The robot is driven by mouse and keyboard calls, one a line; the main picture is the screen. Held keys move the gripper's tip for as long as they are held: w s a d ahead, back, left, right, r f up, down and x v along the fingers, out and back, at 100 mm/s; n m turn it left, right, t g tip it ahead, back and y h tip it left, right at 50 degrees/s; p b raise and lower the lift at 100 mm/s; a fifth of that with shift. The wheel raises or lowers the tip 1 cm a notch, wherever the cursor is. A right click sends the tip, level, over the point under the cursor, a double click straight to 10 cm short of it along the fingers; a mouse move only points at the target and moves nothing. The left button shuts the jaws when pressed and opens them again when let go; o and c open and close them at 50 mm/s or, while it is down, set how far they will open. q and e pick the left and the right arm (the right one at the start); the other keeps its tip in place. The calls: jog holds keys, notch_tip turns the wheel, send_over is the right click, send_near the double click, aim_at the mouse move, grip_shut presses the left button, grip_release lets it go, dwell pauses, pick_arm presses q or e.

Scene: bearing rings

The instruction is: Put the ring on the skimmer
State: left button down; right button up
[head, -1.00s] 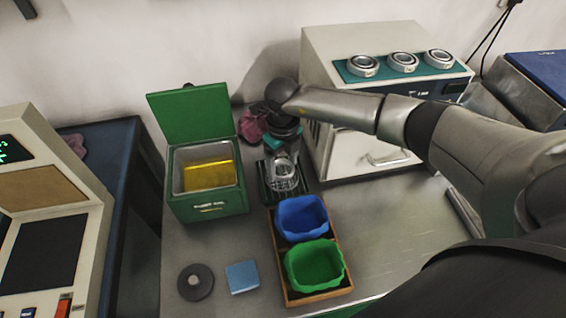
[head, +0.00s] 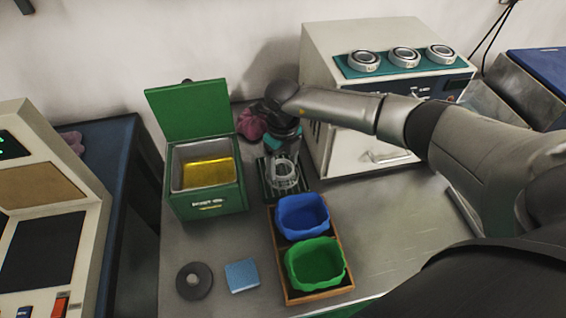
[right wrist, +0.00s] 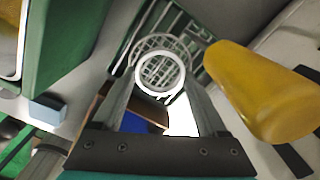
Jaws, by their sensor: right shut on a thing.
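My right gripper (right wrist: 160,88) is shut on a pale metal ring (right wrist: 160,94), held between its fingertips. In the right wrist view the ring is in front of the round wire mesh of the skimmer (right wrist: 172,42). I cannot tell whether they touch. In the head view the right gripper (head: 285,166) points down over the dark green rack (head: 267,193), and the skimmer's wire basket (head: 287,184) shows just below it, partly hidden. My left gripper is not in view.
An open green box (head: 205,203) with yellow liquid stands left of the rack. A wooden tray (head: 288,277) holds blue and green bins in front. A yellow rounded thing (right wrist: 262,95) is close right of the gripper in the wrist view.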

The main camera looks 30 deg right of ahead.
jog(key=shift+f, duration=0.25)
dwell(0.7)
jog(key=o, duration=1.2)
jog(key=shift+o, duration=0.2)
jog(key=shift+r+p, duration=2.35)
jog(key=shift+r, duration=0.65)
